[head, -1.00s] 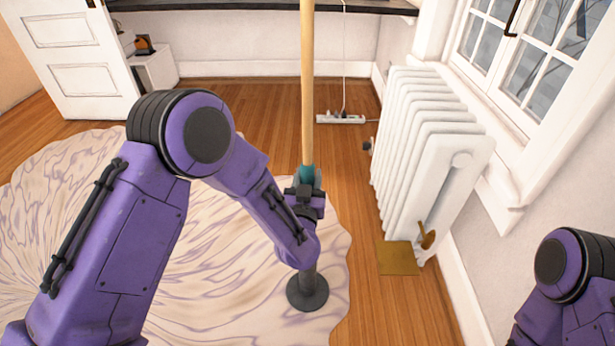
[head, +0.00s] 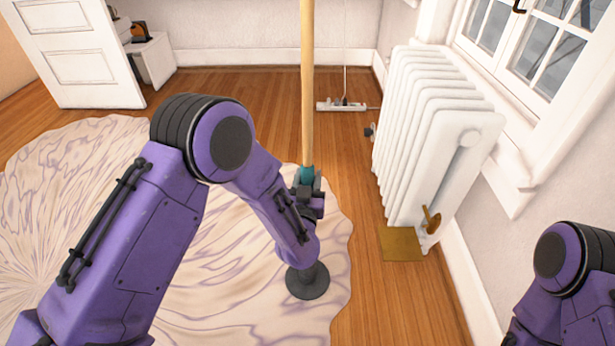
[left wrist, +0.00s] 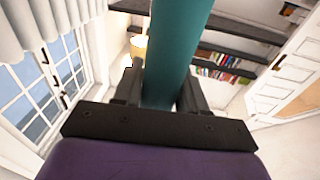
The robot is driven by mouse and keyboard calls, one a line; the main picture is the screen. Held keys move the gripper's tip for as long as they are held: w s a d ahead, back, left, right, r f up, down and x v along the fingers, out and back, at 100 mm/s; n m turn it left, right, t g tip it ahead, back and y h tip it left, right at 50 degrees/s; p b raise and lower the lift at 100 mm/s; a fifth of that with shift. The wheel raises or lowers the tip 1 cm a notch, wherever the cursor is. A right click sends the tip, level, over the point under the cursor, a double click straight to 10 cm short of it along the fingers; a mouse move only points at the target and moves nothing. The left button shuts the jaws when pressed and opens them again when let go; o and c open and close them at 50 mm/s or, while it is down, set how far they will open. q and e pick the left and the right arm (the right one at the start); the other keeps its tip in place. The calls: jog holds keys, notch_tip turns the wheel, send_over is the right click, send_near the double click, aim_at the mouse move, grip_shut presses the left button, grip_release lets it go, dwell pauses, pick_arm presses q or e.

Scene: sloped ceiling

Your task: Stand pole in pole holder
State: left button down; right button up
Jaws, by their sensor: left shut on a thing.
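The pole (head: 307,85) is light wood with a teal section (head: 307,173) low down. It stands upright in the head view, and its top is out of frame. My left gripper (head: 308,185) is shut on the teal section, which also shows between the fingers in the left wrist view (left wrist: 168,55). The dark grey round pole holder (head: 308,282) stands on the rug directly below the gripper. My left forearm hides the pole's lower end, so I cannot tell whether it sits in the holder. My right arm shows at the lower right; its gripper is out of view.
A pale swirled rug (head: 75,190) covers the floor at left. A white radiator (head: 425,140) and a brass plate (head: 402,244) are to the right. A power strip (head: 341,106) lies behind. Wooden floor between rug and radiator is clear.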

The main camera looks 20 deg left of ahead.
pick_arm(q)
jog(key=c, duration=0.5)
grip_release()
jog(key=shift+r, duration=0.1)
jog(key=shift+c, duration=0.2)
jog(key=p+v, duration=0.1)
jog(key=v, duration=0.9)
jog(key=shift+s+p, duration=0.3)
jog(key=shift+p, duration=0.1)
